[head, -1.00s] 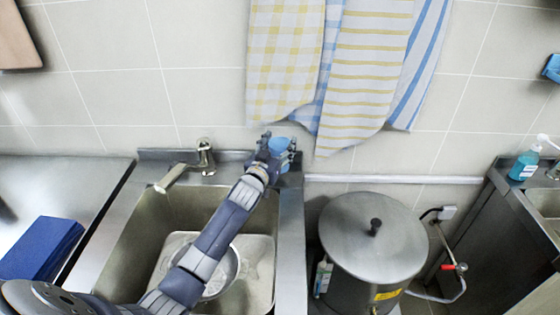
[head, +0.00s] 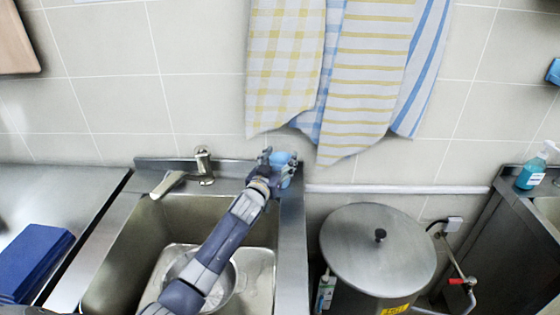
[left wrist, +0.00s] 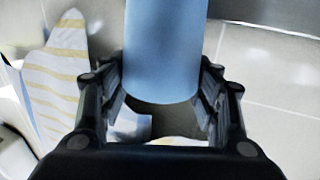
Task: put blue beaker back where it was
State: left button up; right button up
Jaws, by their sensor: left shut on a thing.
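The blue beaker (head: 286,158) is at the back right corner of the sink, close to the wall below the towels. My left gripper (head: 271,164) is at the beaker and partly covers it. In the left wrist view the smooth blue beaker (left wrist: 165,50) stands between the two dark fingers of my left gripper (left wrist: 160,75), which are shut on it. I cannot tell whether its base touches the sink's rim. My right gripper is not in view.
The metal sink (head: 290,240) holds a tray with a round metal bowl (head: 222,287). A tap (head: 203,165) stands left of the gripper. Towels (head: 285,70) hang above. A lidded stockpot (head: 372,245) stands at right. A blue box (head: 35,260) lies on the left counter.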

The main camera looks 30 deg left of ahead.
pick_arm(q)
jog(key=o, duration=1)
jog(key=shift+f, duration=0.15)
jog(key=shift+r+p, duration=0.3)
jog(key=shift+r, duration=0.05)
jog(key=shift+s+d+f+p, duration=0.1)
jog(key=shift+s+p, duration=0.2)
jog(key=shift+s, duration=0.05)
jog(key=shift+s+d+p, duration=0.2)
jog(key=shift+s+p, duration=0.7)
jog(key=shift+s, duration=0.95)
jog(key=shift+s+d+p, duration=0.15)
jog(key=shift+s+p, duration=0.8)
jog(key=shift+s, duration=0.95)
jog(key=shift+s+d+p, duration=0.2)
jog(key=shift+s+p, duration=0.7)
jog(key=shift+s, duration=0.95)
